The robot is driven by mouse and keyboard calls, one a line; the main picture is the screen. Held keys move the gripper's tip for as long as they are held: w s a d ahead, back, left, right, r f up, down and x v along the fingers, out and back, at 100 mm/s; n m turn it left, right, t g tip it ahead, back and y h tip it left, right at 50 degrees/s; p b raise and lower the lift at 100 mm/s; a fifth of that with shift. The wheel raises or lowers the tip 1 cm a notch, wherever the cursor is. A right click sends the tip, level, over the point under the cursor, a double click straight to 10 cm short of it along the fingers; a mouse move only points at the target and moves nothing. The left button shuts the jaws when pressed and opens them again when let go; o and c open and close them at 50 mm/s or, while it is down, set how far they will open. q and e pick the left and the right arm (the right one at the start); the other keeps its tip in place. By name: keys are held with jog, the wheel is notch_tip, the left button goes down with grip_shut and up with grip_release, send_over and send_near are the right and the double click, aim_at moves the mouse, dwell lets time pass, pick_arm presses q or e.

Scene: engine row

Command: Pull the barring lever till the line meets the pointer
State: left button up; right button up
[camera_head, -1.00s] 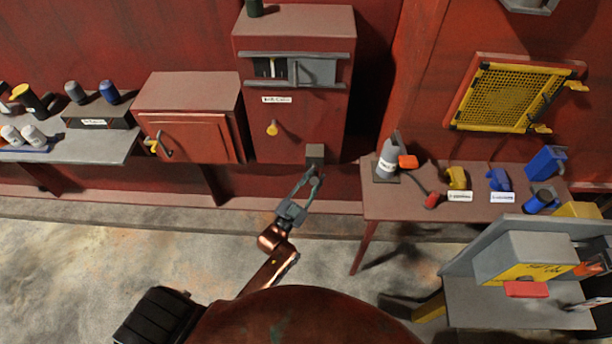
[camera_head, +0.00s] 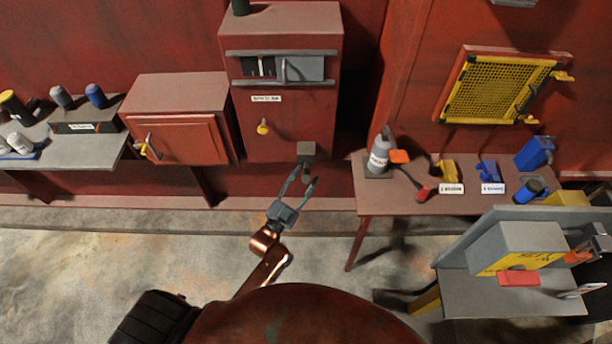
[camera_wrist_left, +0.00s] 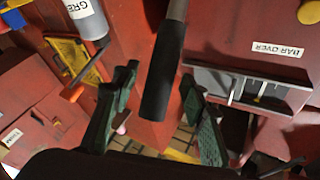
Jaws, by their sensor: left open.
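The barring lever shows in the left wrist view as a grey rod ending in a black grip (camera_wrist_left: 163,75). In the head view what seems to be its end is a dark block (camera_head: 306,150) low on the red engine housing (camera_head: 290,125). My left gripper (camera_head: 303,177) is open just below and in front of that block. In the wrist view its green-padded fingers stand either side of the grip, with gaps, not closed on it. A window (camera_head: 278,68) with pale marks is above the "BAR OVER" label (camera_wrist_left: 278,48); line and pointer cannot be told apart. My right gripper is not seen.
A yellow knob (camera_head: 263,127) is on the housing front. A red cabinet (camera_head: 177,137) stands to the left. A table (camera_head: 363,200) with a grey bottle (camera_head: 380,155) and small tools stands close on the right.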

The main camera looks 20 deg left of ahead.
pick_arm(q)
jog(key=v, duration=1.1)
dwell(0.6)
